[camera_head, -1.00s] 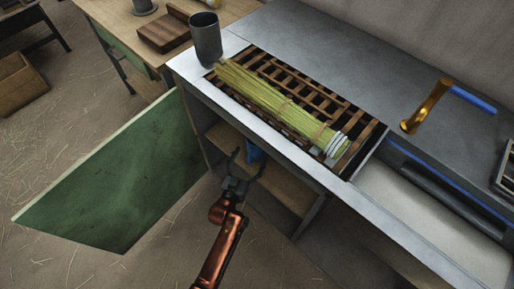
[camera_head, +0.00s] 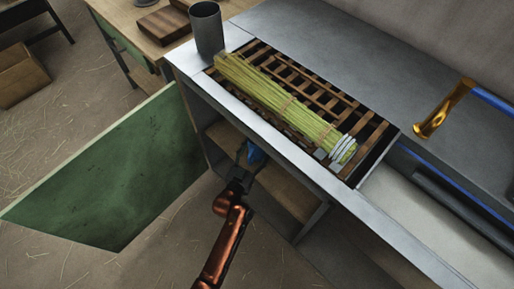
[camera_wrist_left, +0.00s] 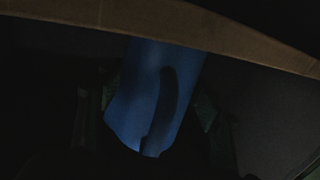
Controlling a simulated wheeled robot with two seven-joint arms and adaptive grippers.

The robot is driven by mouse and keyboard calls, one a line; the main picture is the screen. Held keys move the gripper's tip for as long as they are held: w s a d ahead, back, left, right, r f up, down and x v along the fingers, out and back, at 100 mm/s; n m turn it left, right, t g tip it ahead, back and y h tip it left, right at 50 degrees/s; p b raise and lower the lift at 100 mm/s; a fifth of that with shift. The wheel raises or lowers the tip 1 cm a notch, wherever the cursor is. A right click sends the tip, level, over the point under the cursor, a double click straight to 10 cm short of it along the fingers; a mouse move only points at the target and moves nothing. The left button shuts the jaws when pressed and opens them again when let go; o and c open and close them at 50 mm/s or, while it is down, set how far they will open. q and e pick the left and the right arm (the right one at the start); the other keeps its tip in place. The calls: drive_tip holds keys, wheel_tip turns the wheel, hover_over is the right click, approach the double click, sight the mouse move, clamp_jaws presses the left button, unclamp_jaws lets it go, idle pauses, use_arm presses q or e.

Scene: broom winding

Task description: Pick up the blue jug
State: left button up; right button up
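The blue jug (camera_wrist_left: 143,95) stands inside the cabinet below the worktop, in shadow. In the head view only a small part of the blue jug (camera_head: 257,155) shows above my gripper. In the left wrist view its curved handle faces the camera, and a wooden edge covers its far end. My left gripper (camera_head: 246,158) reaches into the cabinet opening at the jug. Dim finger shapes show on both sides of the jug, and the gripper looks open around it. Contact cannot be made out in the dark. My right gripper is not in view.
The green cabinet door (camera_head: 110,175) stands open at the left. A wooden shelf (camera_head: 285,190) and the worktop's front edge bound the opening. A bundle of straw (camera_head: 280,105) lies on a slatted rack, beside a grey cup (camera_head: 207,30).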

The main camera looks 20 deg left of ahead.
use_arm(q)
drive_tip(key=c, duration=0.9)
drive_tip(key=shift+c, duration=0.9)
drive_tip(key=shift+r, duration=0.3)
